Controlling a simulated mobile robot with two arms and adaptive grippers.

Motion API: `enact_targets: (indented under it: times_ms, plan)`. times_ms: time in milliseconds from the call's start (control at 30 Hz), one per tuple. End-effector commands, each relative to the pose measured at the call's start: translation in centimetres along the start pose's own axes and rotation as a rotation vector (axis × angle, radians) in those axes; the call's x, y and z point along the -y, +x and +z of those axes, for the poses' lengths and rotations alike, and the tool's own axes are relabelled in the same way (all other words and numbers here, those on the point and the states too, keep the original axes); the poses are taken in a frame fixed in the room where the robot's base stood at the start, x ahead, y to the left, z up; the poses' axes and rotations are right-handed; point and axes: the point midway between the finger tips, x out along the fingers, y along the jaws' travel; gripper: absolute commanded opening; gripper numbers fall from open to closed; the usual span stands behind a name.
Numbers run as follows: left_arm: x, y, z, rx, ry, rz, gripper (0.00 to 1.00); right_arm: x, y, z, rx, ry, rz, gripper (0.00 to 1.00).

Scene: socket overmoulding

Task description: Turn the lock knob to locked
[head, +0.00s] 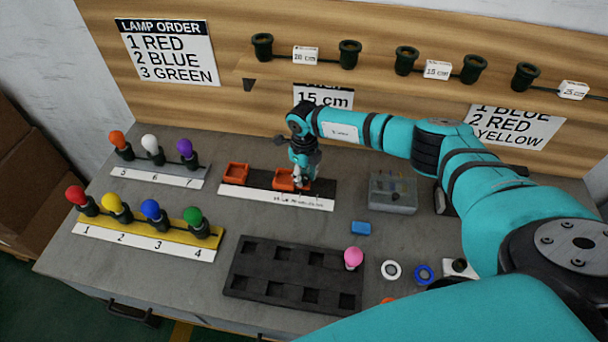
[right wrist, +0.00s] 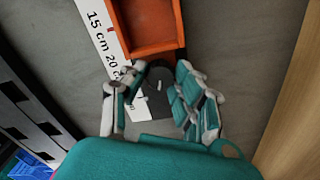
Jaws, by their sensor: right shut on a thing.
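The lock knob (right wrist: 157,88) is a dark grey piece with a rounded top, at the end of the fixture in the right wrist view. My right gripper (right wrist: 156,98) has its fingers on both sides of the knob and is shut on it. In the head view my right gripper (head: 301,178) points down at the right part of the dark fixture (head: 262,181), where it hides the knob. An orange holder (right wrist: 148,25) lies just beyond the fingers, and another orange holder (head: 236,173) sits at the fixture's left. Which way the knob is turned I cannot tell. My left gripper is not in view.
A black tray (head: 290,265) with a pink bulb (head: 353,257) is nearer. Coloured bulbs stand on a yellow rack (head: 150,232) at left. Bare table lies around the fixture.

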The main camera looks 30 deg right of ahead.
Motion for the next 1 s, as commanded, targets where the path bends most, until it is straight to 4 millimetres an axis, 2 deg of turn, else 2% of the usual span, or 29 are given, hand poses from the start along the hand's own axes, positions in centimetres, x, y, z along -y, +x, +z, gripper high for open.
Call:
enact_targets:
  times_ms: [167,200,367,733,967,1000]
  plan:
    - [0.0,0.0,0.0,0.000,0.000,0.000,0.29,0.1,0.0,0.0,-0.001,-0.001,-0.001,0.00]
    - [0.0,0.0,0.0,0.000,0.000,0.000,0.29,0.1,0.0,0.0,-0.001,-0.002,-0.001,0.31]
    - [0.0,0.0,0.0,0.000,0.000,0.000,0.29,0.1,0.0,0.0,0.000,-0.002,-0.001,0.51]
    - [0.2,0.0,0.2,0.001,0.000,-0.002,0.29,-0.1,0.0,0.1,0.002,-0.035,0.001,0.51]
    - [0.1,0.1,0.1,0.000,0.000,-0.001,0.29,0.0,-0.1,0.1,0.002,-0.278,0.000,0.51]
    - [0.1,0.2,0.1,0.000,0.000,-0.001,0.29,0.1,-1.1,0.2,0.006,-0.279,-0.001,0.51]
